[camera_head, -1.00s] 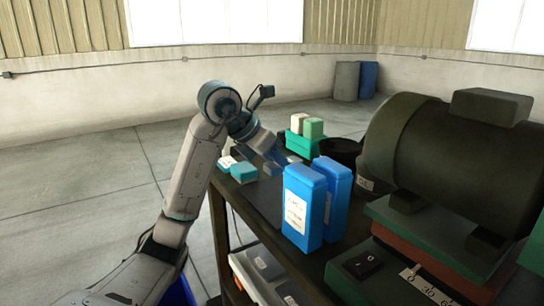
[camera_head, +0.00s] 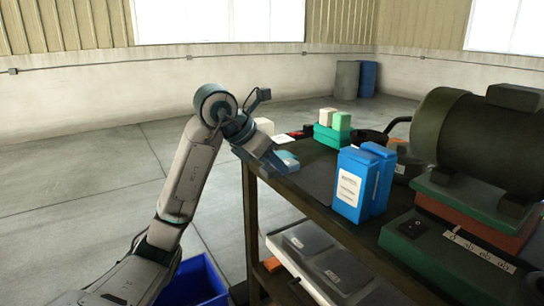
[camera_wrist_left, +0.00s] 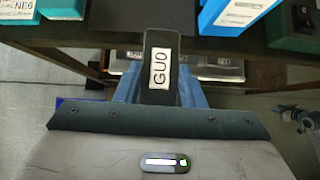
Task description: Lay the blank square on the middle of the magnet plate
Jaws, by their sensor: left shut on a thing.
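My left gripper (camera_wrist_left: 160,92) is shut on a dark upright block with a white label (camera_wrist_left: 160,68) reading like "GU0"; blue fingers show on both sides of it. I take this block to be the blank square, though its full shape is hidden. In the head view my left gripper (camera_head: 276,166) is at the bench's left edge, and the block cannot be made out there. A dark flat patch (camera_head: 313,178) on the bench top left of the blue boxes may be the magnet plate; I cannot tell surely.
Two blue boxes (camera_head: 352,187) stand upright on the bench. A green tray (camera_head: 331,136) holds a white and a green block. A large green motor machine (camera_head: 470,130) fills the right.

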